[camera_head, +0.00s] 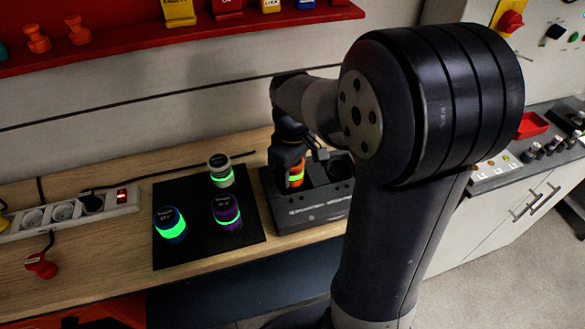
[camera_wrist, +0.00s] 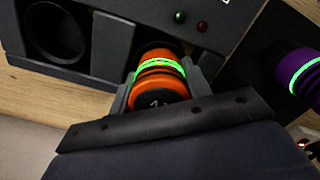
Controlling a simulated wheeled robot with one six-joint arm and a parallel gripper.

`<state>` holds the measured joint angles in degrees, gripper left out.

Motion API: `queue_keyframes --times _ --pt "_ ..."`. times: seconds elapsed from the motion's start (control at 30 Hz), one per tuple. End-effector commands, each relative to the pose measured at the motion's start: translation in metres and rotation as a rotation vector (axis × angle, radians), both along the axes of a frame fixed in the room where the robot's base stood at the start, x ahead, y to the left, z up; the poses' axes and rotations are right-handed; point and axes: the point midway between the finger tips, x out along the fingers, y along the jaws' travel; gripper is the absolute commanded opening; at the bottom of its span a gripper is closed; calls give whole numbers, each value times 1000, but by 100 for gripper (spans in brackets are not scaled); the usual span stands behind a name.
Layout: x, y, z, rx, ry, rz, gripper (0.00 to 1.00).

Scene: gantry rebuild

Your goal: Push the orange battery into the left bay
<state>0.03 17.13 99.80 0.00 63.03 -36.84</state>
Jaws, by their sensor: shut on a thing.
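The orange battery (camera_head: 296,175) with a glowing green band is between the fingers of my gripper (camera_head: 290,158), which is shut on it. In the wrist view the battery (camera_wrist: 159,84) has its near end facing the camera and its far end at one bay of the dark bay box (camera_head: 305,218). This is the left bay in the head view. How deep the battery sits in it is hidden. The other bay (camera_wrist: 57,32) is an empty round hole; in the head view it is on the right.
A black mat (camera_head: 185,250) left of the box holds a white battery (camera_head: 221,172), a blue battery (camera_head: 170,226) and a purple battery (camera_head: 227,213). A power strip (camera_head: 70,212) lies at the left. Red and green lamps show on the box. A red shelf (camera_head: 130,38) runs above.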

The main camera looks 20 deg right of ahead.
Motion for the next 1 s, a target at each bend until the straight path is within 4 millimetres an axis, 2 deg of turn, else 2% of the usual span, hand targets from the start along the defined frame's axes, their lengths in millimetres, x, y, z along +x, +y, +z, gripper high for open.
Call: queue_keyframes --times 0.13,0.43,1.0 --pt "0 0 0 1 -1 0 55" --pt "0 0 3 -1 1 0 55" --pt "0 0 49 0 0 0 55"
